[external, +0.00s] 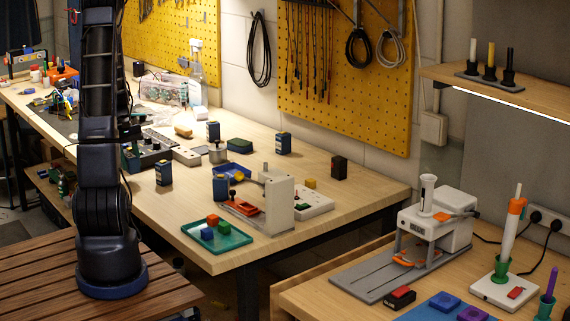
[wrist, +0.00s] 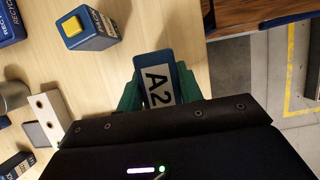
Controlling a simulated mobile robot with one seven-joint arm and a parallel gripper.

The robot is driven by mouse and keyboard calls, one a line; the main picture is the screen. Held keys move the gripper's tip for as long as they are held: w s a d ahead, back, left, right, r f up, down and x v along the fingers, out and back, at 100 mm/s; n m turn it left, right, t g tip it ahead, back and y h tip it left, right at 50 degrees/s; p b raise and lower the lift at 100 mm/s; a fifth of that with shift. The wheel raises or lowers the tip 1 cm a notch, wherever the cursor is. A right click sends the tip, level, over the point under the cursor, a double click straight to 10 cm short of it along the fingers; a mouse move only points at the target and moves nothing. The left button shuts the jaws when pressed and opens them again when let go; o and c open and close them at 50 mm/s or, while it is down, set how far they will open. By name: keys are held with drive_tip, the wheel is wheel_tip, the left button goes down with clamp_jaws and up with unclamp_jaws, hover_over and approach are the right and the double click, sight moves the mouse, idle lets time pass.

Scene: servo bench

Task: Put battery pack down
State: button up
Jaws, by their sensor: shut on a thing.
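My gripper (wrist: 155,92) shows in the wrist view with its green fingers on both sides of a blue battery pack (wrist: 152,66). The fingers are shut on it. The pack has a white label reading A2, and its lower end is hidden by the gripper body. It is over the pale wooden bench, close to the bench's front edge. I cannot tell whether it touches the bench top. In the external view my arm stands at the left and largely hides the gripper area, so the pack is not clear there.
A blue box with a yellow top (wrist: 90,28) stands just beyond the pack. A white block with holes (wrist: 48,115) and a grey cylinder (wrist: 12,95) are to the left. The bench (external: 275,240) also carries a green tray (external: 240,240). Bare wood lies between pack and box.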

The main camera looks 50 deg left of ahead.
sight(131, 171)
drive_tip(key=shift+f, duration=1.85)
drive_tip(key=shift+f, duration=0.15)
drive_tip(key=o, duration=1.1)
drive_tip(key=v, duration=1.2)
drive_tip(key=shift+r, duration=0.25)
